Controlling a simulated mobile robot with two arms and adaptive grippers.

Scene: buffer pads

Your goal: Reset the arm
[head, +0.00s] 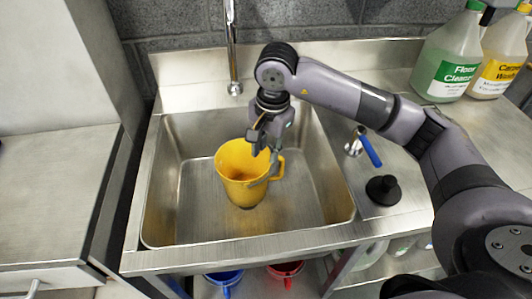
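A yellow pitcher (240,180) with a handle on its right side stands upright in the steel sink basin (310,205). My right gripper (261,166) is over the right side of the pitcher, beside its rim and handle. Its fingers look spread apart. One finger is near the rim and another reaches down in front of the handle. I cannot tell whether they touch the pitcher. My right arm comes in from the right and bends down over the basin. My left gripper is not in view.
A faucet (232,50) rises behind the basin. A blue-handled valve (368,148) and a black plug (383,190) are on the right counter. Cleaner jugs (447,55) stand at the back right. Blue (224,278) and red (286,269) buckets are below. The left counter (50,180) is clear.

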